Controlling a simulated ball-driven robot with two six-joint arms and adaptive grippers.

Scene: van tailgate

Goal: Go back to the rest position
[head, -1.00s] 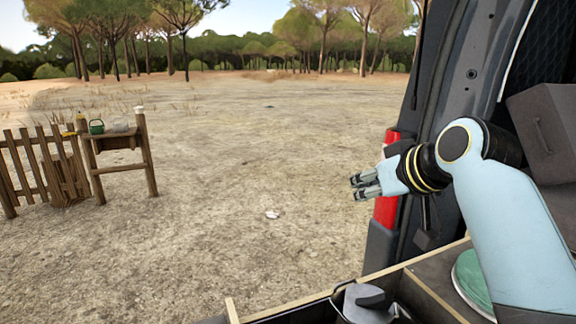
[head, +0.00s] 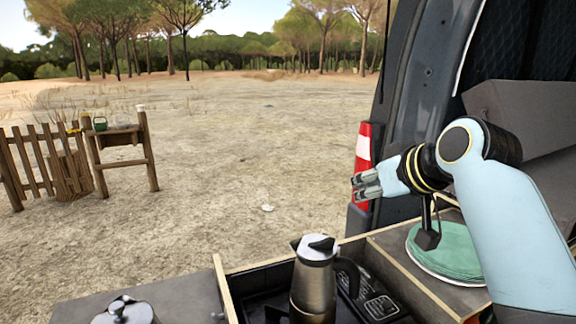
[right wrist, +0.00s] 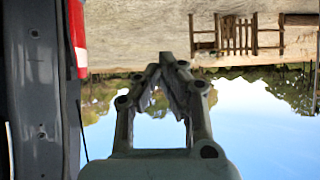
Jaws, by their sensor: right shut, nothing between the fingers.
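My right gripper (head: 367,186) is at the right of the head view, held up in the air in front of the van's red tail light. It points left and is shut and empty. In the right wrist view its fingers (right wrist: 168,62) meet at the tips with nothing between them; that picture is upside down. My left gripper is not in the head view.
A metal moka pot (head: 315,280) stands in the van's tailgate drawer, below my right gripper. A round green item (head: 445,252) lies right of it. A kettle lid shape (head: 124,312) shows at bottom left. The van's side (head: 415,80) is behind my arm. Open ground lies left.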

